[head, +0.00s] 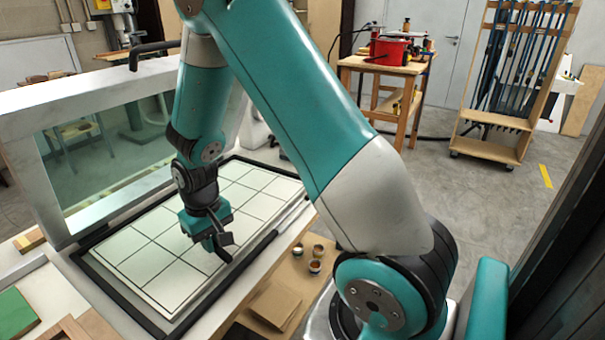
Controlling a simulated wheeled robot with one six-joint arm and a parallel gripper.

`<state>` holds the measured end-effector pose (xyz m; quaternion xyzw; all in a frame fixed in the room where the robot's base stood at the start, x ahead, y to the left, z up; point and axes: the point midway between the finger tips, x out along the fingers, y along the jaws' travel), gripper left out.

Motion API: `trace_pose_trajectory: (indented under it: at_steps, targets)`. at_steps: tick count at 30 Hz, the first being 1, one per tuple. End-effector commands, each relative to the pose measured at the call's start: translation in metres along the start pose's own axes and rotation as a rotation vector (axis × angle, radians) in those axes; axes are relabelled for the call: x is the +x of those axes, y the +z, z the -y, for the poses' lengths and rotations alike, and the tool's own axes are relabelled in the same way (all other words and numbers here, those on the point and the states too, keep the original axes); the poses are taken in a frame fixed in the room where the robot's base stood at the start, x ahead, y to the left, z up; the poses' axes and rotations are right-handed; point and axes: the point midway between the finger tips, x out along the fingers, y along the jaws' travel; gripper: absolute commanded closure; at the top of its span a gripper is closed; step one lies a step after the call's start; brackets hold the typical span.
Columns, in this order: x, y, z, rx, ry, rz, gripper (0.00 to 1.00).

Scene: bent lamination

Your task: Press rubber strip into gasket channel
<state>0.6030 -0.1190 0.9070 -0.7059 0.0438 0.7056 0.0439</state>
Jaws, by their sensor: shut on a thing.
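My gripper (221,240) points down over the lower right part of a white, grid-lined panel (165,243). It is shut on a short, dark, curved piece (214,250) that looks like the rubber strip, though it is small and partly hidden by the fingers. A black border (110,293) runs around the panel and looks like the gasket channel. My arm hides part of its far side. I cannot tell whether the dark piece touches the panel.
A metal-framed glass pane (105,150) stands along the panel's left side. Several small round pots (315,266) and a brown sheet (276,303) lie right of the panel. A green board (14,312) is at lower left. A wooden bench (385,68) and wheeled rack (492,140) stand behind.

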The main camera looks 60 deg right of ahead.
Motion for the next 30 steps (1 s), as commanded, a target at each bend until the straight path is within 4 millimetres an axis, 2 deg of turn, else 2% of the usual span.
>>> trace_pose_trajectory:
  at_steps: [1, 5, 9, 12, 15, 20, 30]
  targets:
    - [-0.01, -0.002, -0.016, 0.091, 0.0, 0.001, 1.0]
    - [-0.025, -0.005, -0.067, 0.421, 0.001, 0.002, 1.0]
    - [-0.039, 0.002, -0.132, 0.827, 0.001, 0.001, 1.0]
    - [-0.046, 0.011, -0.171, 1.079, 0.001, 0.002, 1.0]
    - [-0.05, 0.02, -0.196, 1.253, 0.001, 0.002, 1.0]
    - [-0.048, 0.027, -0.212, 1.367, 0.001, 0.002, 1.0]
    - [-0.025, 0.027, -0.212, 1.37, 0.001, 0.001, 1.0]
